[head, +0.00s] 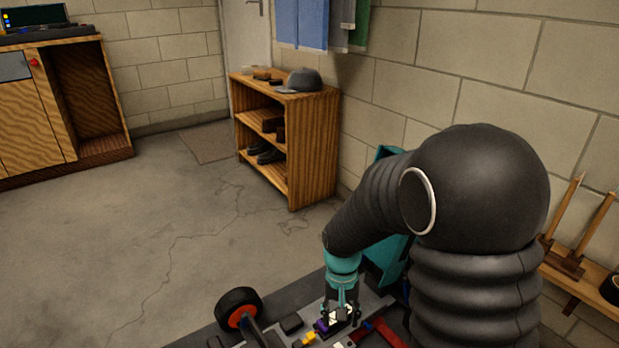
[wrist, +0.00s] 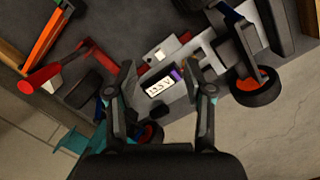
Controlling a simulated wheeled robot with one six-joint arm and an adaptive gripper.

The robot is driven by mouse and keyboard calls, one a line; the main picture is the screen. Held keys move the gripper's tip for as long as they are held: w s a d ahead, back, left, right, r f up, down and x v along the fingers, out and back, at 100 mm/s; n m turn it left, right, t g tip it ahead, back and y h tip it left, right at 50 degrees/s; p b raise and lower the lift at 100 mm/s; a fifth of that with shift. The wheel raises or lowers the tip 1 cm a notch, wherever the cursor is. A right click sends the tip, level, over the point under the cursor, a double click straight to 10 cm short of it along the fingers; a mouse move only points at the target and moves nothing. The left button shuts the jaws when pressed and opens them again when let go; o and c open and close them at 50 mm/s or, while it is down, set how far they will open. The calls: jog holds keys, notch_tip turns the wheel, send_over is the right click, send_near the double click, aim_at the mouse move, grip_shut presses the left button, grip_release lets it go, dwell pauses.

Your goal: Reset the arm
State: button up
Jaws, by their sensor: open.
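My gripper (head: 341,310) reaches down over the RC car at the bottom of the head view. In the wrist view my gripper (wrist: 165,95) is open, with one finger on each side of a battery pack (wrist: 160,84) that has a white label and a purple end. The battery lies in the chassis (wrist: 180,58) of the car, between the fingertips. I cannot tell whether the fingers touch it. A black wheel with an orange hub (head: 239,310) shows on the car's left in the head view. My arm hides part of the bench.
A teal object (head: 386,262) stands behind my arm. A wooden shelf (head: 290,145) with a cap and shoes stands at the wall, and a wooden cabinet (head: 40,110) at the far left. The floor between is clear.

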jog(key=s+d+r+t+p, duration=0.2)
jog(key=s+r, duration=0.3)
jog(key=r, duration=0.4)
jog(key=s+d+r+t+p, duration=0.2)
jog(key=s+r, duration=0.3)
jog(key=r, duration=0.5)
jog(key=s+d+r+t+p, duration=0.3)
jog(key=s+r, duration=0.3)
jog(key=r, duration=0.4)
jog(key=shift+d+n, duration=0.3)
jog(key=shift+d, duration=0.55)
jog(key=shift+r, duration=0.1)
